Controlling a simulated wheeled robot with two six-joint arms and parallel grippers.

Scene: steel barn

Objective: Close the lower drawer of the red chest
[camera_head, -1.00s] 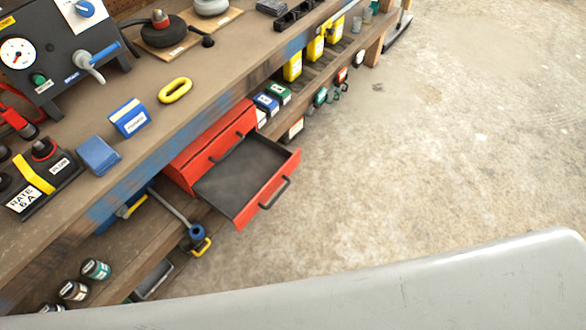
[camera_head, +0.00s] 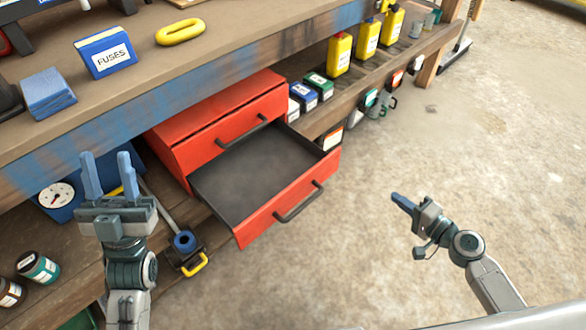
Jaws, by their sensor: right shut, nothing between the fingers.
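The red chest (camera_head: 222,112) sits on the shelf under the workbench. Its upper drawer is shut. Its lower drawer (camera_head: 292,206) is pulled well out, with an empty dark inside and a dark bar handle (camera_head: 299,203) on its red front. My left gripper (camera_head: 112,172) is open and empty, fingers pointing up the picture, left of the chest and apart from it. My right gripper (camera_head: 402,201) is shut and empty over the floor, to the right of the drawer front and apart from it.
The workbench top (camera_head: 150,75) overhangs the chest and carries a fuses box (camera_head: 105,52) and a yellow ring (camera_head: 180,32). Small boxes (camera_head: 310,92) and yellow bottles (camera_head: 341,54) stand right of the chest. A blue-and-yellow tool (camera_head: 185,245) lies left of the drawer. The floor at right is clear.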

